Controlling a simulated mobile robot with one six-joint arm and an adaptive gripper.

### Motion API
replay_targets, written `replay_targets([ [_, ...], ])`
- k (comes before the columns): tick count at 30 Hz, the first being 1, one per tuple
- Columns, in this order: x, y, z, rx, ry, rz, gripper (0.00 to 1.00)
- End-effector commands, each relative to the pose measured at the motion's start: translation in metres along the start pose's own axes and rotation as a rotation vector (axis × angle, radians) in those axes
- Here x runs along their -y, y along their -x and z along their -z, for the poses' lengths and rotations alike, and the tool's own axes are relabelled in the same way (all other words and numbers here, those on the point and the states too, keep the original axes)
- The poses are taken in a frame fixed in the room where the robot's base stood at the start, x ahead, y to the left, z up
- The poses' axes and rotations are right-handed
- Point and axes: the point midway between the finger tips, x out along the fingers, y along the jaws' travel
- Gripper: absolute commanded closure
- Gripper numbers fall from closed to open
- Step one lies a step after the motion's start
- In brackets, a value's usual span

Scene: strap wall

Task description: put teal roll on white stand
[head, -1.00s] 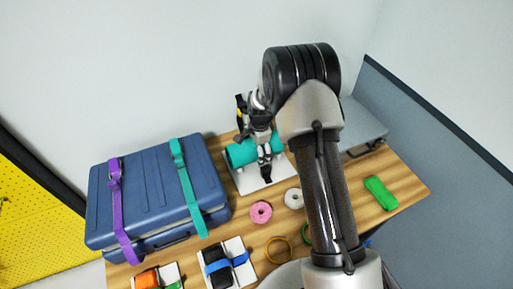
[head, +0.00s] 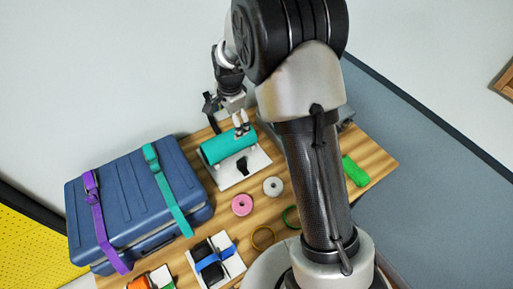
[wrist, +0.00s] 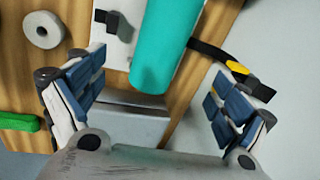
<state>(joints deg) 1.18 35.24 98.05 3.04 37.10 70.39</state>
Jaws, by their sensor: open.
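The teal roll (head: 226,146) lies on its side on the white stand (head: 258,161), toward its back edge. A black strap piece lies on the stand in front of the roll. My gripper (head: 243,131) is over the right end of the roll in the head view. In the wrist view my gripper (wrist: 155,100) is open, its blue-padded fingers wide apart with nothing between them. The teal roll (wrist: 166,38) lies beyond the fingertips there, and part of the white stand (wrist: 113,58) shows left of it. The roll's far end is cut off in the wrist view.
A blue case (head: 135,205) with purple and teal straps stands at left. Pink (head: 242,205) and white (head: 273,186) rolls, coloured rings and a green item (head: 355,171) lie on the wooden table. A grey box (wrist: 130,118) is near my gripper. My arm hides part of the table.

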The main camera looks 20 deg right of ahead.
Motion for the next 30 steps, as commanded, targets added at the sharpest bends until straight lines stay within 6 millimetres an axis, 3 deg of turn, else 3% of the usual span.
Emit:
replay_targets([
  [1,-0.003,0.023,-0.002,-0.006,0.044,0.017,0.07],
  [6,-0.03,0.093,-0.013,-0.026,0.246,0.048,0.07],
  [15,-0.104,0.188,-0.039,-0.077,0.607,0.094,0.07],
  [22,-0.174,0.232,-0.06,-0.13,0.879,0.119,0.07],
  [30,-0.249,0.248,-0.082,-0.198,1.167,0.13,0.07],
])
